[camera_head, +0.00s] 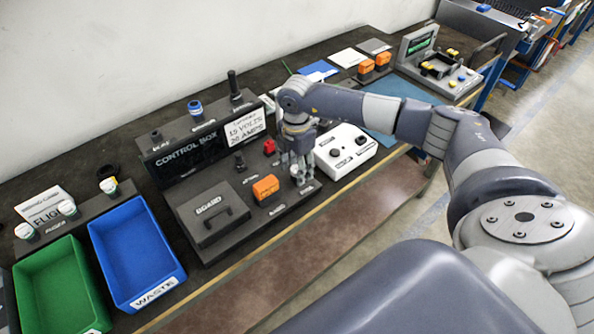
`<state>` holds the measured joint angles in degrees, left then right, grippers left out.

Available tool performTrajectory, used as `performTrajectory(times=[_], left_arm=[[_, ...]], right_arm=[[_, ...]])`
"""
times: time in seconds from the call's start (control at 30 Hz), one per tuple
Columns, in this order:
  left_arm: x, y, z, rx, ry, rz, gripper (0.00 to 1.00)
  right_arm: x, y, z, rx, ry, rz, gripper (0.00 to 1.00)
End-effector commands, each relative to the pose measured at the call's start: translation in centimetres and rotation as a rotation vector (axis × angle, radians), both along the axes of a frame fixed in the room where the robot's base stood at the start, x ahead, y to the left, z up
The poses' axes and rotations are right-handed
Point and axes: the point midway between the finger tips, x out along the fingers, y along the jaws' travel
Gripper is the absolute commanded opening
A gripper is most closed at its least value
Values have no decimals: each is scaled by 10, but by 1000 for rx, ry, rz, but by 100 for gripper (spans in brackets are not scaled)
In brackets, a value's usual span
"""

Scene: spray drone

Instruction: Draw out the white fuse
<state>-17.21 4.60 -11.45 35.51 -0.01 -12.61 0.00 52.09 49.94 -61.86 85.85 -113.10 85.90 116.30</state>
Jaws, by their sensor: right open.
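The white fuse (295,170) shows as a small pale piece between the fingers of my right gripper (300,178), on the front right part of the control box (255,218). The gripper points down over it with its fingers apart and open. The fingers hide much of the fuse, and I cannot tell whether they touch it. Several other white-topped fuses (67,208) stand in a dark rack at the left. My left gripper does not show.
An orange block (265,188), a red knob (269,147) and a lid with a handle (211,213) sit close by on the control box. A white box with knobs (346,150) stands just right of the gripper. A blue waste bin (133,250) and a green bin (58,285) stand at the left.

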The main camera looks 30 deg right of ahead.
Motion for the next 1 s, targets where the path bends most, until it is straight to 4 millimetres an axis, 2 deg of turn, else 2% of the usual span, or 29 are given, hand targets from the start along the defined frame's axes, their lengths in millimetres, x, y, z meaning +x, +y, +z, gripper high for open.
performTrajectory(times=[0.6, 0.67, 0.8, 0.83, 1.0], left_arm=[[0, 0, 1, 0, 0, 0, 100], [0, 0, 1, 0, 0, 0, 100], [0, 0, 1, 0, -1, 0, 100], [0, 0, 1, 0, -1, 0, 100], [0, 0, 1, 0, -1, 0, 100]], right_arm=[[0, 0, 0, 0, 0, 0, 48], [0, 0, 0, 0, 0, 0, 37], [0, 0, 0, 0, 0, 0, 5], [0, 0, 0, 0, 0, 0, 0], [0, 0, 0, 0, 0, 0, 0]])
